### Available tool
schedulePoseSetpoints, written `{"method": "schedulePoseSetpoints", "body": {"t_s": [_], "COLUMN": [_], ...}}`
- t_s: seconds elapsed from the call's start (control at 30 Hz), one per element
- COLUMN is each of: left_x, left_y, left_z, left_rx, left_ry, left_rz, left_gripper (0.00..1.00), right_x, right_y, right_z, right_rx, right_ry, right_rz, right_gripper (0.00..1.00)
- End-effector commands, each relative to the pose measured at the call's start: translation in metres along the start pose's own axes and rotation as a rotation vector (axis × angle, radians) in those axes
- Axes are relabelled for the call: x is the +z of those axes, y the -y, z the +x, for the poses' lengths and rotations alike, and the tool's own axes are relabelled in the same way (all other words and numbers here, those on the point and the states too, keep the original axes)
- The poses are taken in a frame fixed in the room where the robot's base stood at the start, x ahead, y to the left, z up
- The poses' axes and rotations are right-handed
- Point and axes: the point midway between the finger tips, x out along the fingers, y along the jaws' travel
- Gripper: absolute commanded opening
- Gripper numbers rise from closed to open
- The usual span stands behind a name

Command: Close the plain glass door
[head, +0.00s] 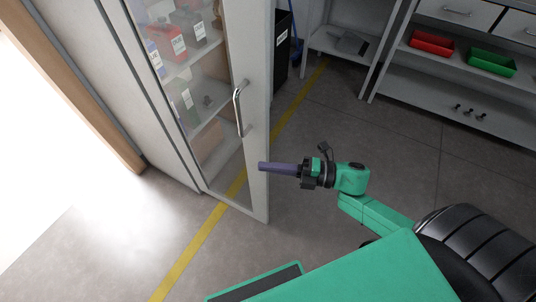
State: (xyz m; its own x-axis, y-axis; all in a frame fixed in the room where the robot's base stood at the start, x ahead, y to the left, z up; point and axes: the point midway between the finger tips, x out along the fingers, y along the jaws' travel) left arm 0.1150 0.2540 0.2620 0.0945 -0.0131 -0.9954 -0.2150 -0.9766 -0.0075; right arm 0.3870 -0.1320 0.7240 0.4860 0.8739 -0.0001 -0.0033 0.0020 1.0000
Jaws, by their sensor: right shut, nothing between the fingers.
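The plain glass door (258,130) has a pale grey frame and a clear pane. It stands swung out from the cabinet at left, its lower part across the yellow floor line. A metal bar handle (238,108) is on its right-hand stile. My right gripper (263,167) is shut and empty, its purple fingers pointing left. The fingertips overlap the door's right edge in the picture, below the handle; I cannot tell whether they touch it. My left gripper is not in view.
Shelves with red and grey boxes (186,30) show through the glass. A black bin (282,50) stands behind the door. At the upper right, shelving holds a red tray (432,43) and a green tray (491,63). The grey floor (330,130) between is clear.

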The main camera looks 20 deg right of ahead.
Motion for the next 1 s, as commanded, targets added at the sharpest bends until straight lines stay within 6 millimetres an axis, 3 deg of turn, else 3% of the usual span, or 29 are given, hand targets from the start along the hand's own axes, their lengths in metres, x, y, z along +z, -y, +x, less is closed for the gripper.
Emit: {"method": "schedulePoseSetpoints", "body": {"t_s": [0.1, 0.33, 0.9, 1.0], "left_x": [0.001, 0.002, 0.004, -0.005], "left_y": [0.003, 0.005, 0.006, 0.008], "left_z": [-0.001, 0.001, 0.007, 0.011], "left_rx": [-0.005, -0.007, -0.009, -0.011], "left_ry": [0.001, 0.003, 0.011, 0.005], "left_rz": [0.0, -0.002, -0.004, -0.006], "left_gripper": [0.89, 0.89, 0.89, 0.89], "right_x": [0.001, 0.035, 0.044, 0.05], "right_y": [-0.001, 0.001, 0.004, 0.005], "right_z": [0.026, 0.012, 0.004, -0.003], "right_rx": [0.003, -0.002, -0.002, -0.003], "right_ry": [0.001, 0.002, -0.006, -0.019], "right_rz": [-0.001, 0.002, 0.001, 0.001], "right_gripper": [0.0, 0.0, 0.0, 0.0]}}
